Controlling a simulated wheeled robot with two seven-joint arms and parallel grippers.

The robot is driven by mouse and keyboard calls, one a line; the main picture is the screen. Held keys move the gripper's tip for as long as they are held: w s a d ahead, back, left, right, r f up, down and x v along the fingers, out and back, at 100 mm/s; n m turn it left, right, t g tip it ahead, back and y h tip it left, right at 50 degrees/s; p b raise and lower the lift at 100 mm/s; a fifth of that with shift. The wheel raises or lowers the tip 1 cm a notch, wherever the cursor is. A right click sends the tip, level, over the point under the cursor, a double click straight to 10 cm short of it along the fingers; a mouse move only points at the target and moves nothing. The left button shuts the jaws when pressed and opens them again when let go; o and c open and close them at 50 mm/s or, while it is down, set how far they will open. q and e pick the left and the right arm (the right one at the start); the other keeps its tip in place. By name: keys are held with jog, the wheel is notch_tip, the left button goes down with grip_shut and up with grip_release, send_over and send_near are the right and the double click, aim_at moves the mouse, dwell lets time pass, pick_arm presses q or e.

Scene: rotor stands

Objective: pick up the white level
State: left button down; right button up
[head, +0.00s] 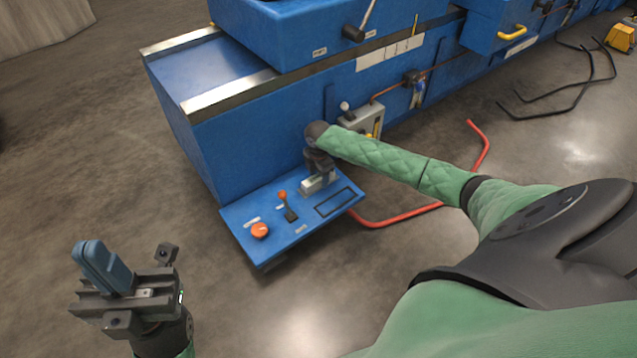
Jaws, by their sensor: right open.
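The white level (319,185) appears as a small pale block on the blue control panel (270,255) at the front of the blue machine. My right gripper (318,174) is directly above it, pointing down, open. Its dark wrist hides part of the block, and I cannot tell whether the fingers touch it or stand around it. My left gripper (110,275) is at the lower left, away from the panel, with a blue upright piece at its jaws. I cannot tell whether that piece is its fingers or something held.
The panel carries an orange knob (260,231), an orange-tipped lever (284,198) and a dark-framed slot (336,201). A grey box with a lever (360,124) is on the machine's side behind my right arm. A red bar (400,217) is right of the panel. Floor at left is clear.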

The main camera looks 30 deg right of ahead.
jog(key=shift+r, duration=0.1)
jog(key=c, duration=1.2)
jog(key=shift+r, duration=0.1)
